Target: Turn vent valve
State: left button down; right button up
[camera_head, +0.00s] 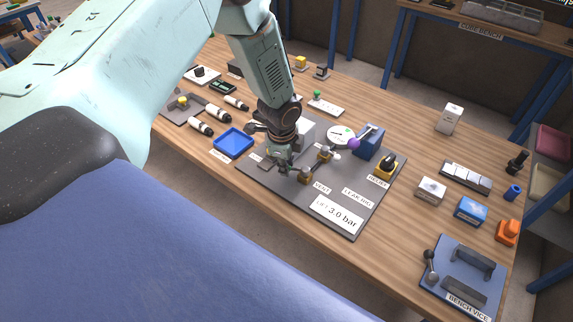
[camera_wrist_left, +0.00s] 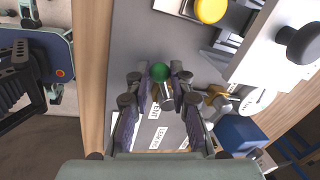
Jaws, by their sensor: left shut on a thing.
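The vent valve is a small brass body (camera_head: 304,177) on the grey rig plate (camera_head: 262,182), beside the VENT label (camera_head: 322,187). In the left wrist view, its lever has a green knob (camera_wrist_left: 160,72) and a silver stem (camera_wrist_left: 167,98). My left gripper (camera_head: 292,172) reaches down from above at the valve. In the left wrist view its two fingers (camera_wrist_left: 160,90) are closed in on either side of the lever, holding it. The fingers hide part of the valve body. In the head view the green knob is hidden. My right gripper is not in view.
A second brass valve (camera_head: 326,153), a purple knob (camera_head: 354,143), a gauge (camera_head: 340,134) and a blue block (camera_head: 370,141) stand close behind the gripper. A yellow-and-black knob (camera_head: 386,164) is to the right. A blue tray (camera_head: 233,143) lies left.

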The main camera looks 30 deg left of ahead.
pick_arm(q)
jog(key=shift+w+a+f+m+b, duration=0.15)
jog(key=shift+w+m+b, duration=0.75)
jog(key=shift+b, duration=0.95)
jog(key=shift+a+r+m+h+b, duration=0.2)
jog(key=shift+m+h+b, duration=0.1)
jog(key=shift+m+b, duration=0.85)
jog(key=c, duration=1.2)
grip_release()
jog(key=shift+d, duration=0.1)
jog(key=r, duration=0.4)
jog(key=s+r, duration=0.1)
jog(key=r, duration=0.3)
jog(key=s+r, duration=0.1)
jog(key=r, duration=0.2)
jog(key=shift+s+r, duration=0.15)
jog(key=shift+r, duration=0.25)
